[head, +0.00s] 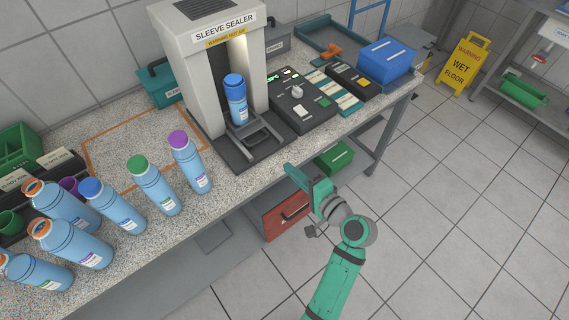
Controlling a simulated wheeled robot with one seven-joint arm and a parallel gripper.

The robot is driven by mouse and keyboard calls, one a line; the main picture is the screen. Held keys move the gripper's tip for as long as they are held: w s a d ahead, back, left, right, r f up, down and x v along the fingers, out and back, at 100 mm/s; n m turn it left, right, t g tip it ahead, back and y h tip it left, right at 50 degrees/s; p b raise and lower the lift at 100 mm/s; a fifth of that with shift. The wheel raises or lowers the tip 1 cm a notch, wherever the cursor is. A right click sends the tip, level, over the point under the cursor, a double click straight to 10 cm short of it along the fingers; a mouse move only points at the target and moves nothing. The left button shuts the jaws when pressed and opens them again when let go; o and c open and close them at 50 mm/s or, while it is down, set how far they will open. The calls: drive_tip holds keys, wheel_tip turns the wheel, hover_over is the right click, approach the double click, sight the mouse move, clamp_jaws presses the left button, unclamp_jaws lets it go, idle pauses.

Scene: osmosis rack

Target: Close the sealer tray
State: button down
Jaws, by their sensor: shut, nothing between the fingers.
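The sleeve sealer (208,55) is a grey arch-shaped machine on the speckled bench, labelled "SLEEVE SEALER" with a hot-air warning. Its tray (256,139) extends from the front of the opening, with a dark handle loop at its near end. A blue bottle with a blue cap (237,106) stands upright on the tray, at the mouth of the opening. My gripper (289,170) is shut and empty. In the picture it lies at the bench's front edge, below and right of the tray handle, apart from it. Its exact height against the bench is hard to tell.
Several blue bottles (153,186) with coloured caps stand on the bench at left. A control box (300,98) and a blue bin (387,62) sit right of the sealer. A red drawer unit (284,218) and green box (334,158) are below. Floor at right is open, beyond which stands a wet-floor sign (467,62).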

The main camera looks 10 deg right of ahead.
drive_tip(key=m, duration=1.8)
approach(250, 132)
drive_tip(key=shift+w+a+f, duration=0.15)
drive_tip(key=shift+w+f, duration=0.1)
drive_tip(key=shift+f, duration=0.3)
drive_tip(key=shift+w+a+f, duration=0.1)
drive_tip(key=shift+w+f, duration=0.15)
drive_tip(key=shift+f, duration=0.3)
drive_tip(key=x, duration=0.2)
drive_tip(key=r+x, duration=0.1)
drive_tip(key=x, duration=0.4)
drive_tip(key=shift+w+a+r, duration=0.15)
drive_tip(key=shift+w+a, duration=0.1)
drive_tip(key=shift+w, duration=0.15)
drive_tip(key=shift+w+r, duration=0.1)
drive_tip(key=shift+a+r, duration=0.1)
drive_tip(key=shift+a, duration=0.1)
